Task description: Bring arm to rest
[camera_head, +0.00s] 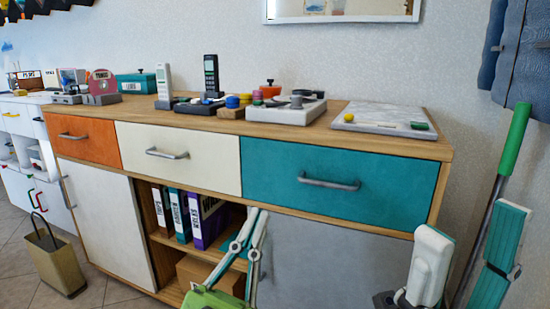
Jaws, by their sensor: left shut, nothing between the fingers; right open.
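My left gripper (256,218) comes up from the bottom middle, in front of the cabinet's open shelf. Its green body is cut off by the lower edge. Its pale and teal fingers come together at the top with nothing seen between them. My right gripper cannot be made out in this view.
A wooden sideboard (440,150) has orange (85,150), cream (200,170) and teal (290,205) drawers, all closed. Binders (175,215) stand on its open shelf. Phones and other small items crowd its top. A basket (58,270) stands at left; a green-handled tool (515,140) leans at right.

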